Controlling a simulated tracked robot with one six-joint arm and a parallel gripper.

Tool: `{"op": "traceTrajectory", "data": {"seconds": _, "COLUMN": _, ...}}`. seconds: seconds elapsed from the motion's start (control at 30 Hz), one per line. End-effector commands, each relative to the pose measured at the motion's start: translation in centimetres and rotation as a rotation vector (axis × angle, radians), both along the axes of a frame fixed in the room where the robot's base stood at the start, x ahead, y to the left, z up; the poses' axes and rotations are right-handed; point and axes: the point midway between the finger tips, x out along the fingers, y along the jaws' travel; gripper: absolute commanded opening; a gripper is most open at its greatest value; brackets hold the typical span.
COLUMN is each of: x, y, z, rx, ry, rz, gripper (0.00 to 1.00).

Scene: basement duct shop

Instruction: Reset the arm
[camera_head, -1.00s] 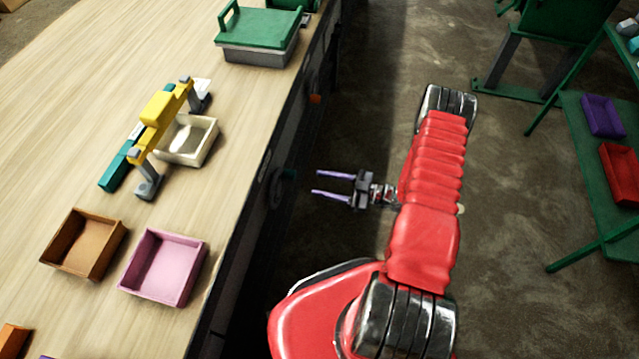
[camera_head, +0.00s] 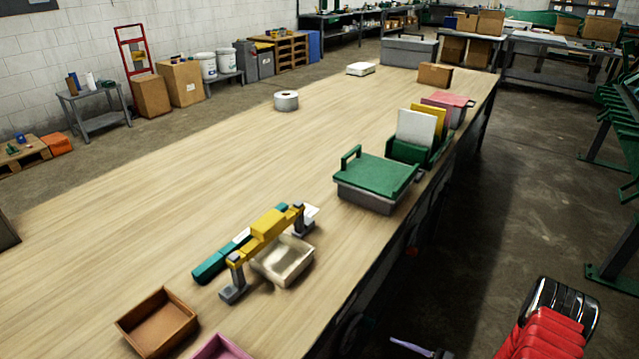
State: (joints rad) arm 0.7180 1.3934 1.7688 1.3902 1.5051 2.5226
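My gripper (camera_head: 424,349) shows only in part at the bottom edge of the head view, beside the right side of the workbench. One purple finger is visible and the other is cut off by the frame, so its opening cannot be judged. Part of my red arm (camera_head: 545,335) is at the bottom right corner. No object shows at the visible finger. The gripper is over the dark floor strip, apart from the bench top.
The long wooden bench (camera_head: 200,215) holds a yellow-and-grey device (camera_head: 268,228), a cream tray (camera_head: 285,262), a brown tray (camera_head: 158,322), a pink tray (camera_head: 222,348) and a green-topped box (camera_head: 376,180). Green racks (camera_head: 618,240) stand at right. Floor between is clear.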

Motion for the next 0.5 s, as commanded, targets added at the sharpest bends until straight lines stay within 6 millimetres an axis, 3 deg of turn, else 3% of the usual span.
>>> {"op": "traceTrajectory", "data": {"seconds": 0.23, "x": -3.5, "y": 2.0, "z": -0.8, "rx": -0.18, "ry": -0.235, "rz": 0.141, "gripper": 0.45}}
{"op": "traceTrajectory", "data": {"seconds": 0.5, "x": -6.3, "y": 2.9, "z": 0.8, "rx": -0.381, "ry": -0.568, "rz": 0.342, "gripper": 0.45}}
